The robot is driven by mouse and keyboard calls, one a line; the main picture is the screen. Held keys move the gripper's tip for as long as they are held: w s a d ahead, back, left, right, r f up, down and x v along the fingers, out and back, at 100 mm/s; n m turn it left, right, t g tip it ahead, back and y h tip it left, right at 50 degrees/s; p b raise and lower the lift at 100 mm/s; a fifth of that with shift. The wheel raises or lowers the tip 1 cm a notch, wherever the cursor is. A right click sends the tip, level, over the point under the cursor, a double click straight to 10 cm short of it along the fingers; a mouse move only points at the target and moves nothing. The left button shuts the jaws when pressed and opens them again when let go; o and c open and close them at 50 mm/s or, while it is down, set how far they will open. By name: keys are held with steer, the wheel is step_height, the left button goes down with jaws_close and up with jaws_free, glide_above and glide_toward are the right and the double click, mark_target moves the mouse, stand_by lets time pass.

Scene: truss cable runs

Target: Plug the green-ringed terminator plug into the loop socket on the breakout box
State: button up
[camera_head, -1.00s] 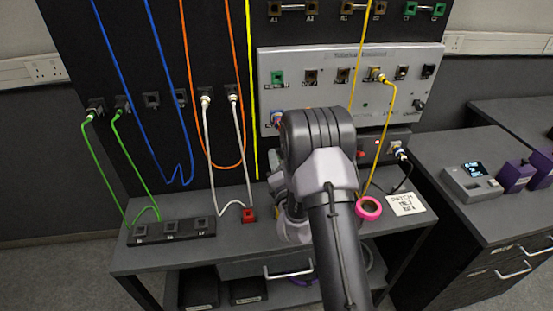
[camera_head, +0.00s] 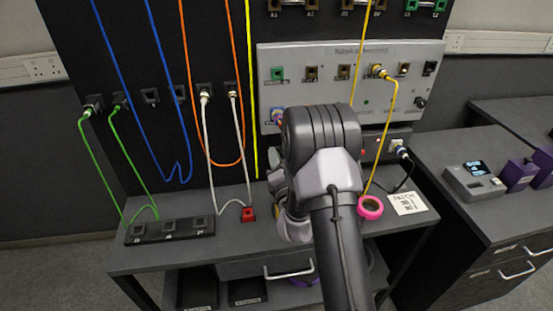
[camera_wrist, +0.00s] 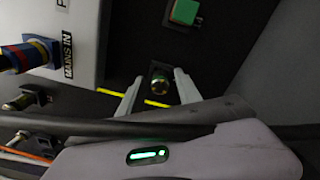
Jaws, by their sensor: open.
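My gripper (camera_wrist: 157,85) is open in the wrist view, with its two pale fingers on either side of a small dark connector with a round yellow-green end (camera_wrist: 160,79). It may be the green-ringed terminator plug, but the view is too dark to be sure. I cannot tell whether the fingers touch it. A green square block (camera_wrist: 184,12) sits beyond it on a dark surface. In the head view my arm hides the gripper and this connector. A dark box (camera_head: 398,137) below the grey panel has a red button and a plugged-in lead; I cannot tell if it is the breakout box.
The grey panel (camera_head: 330,60) carries several sockets and a yellow cable. A striped blue, red and yellow plug (camera_wrist: 25,55) is close at left in the wrist view. Green, blue, orange and white cables hang at left. A pink ring (camera_head: 370,207) lies on the bench.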

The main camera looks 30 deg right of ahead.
jaws_close()
steer(key=b+v, duration=0.3)
steer(key=v, duration=0.1)
steer(key=shift+s, duration=0.3)
stand_by(0.4)
steer(key=shift+a+r, duration=0.1)
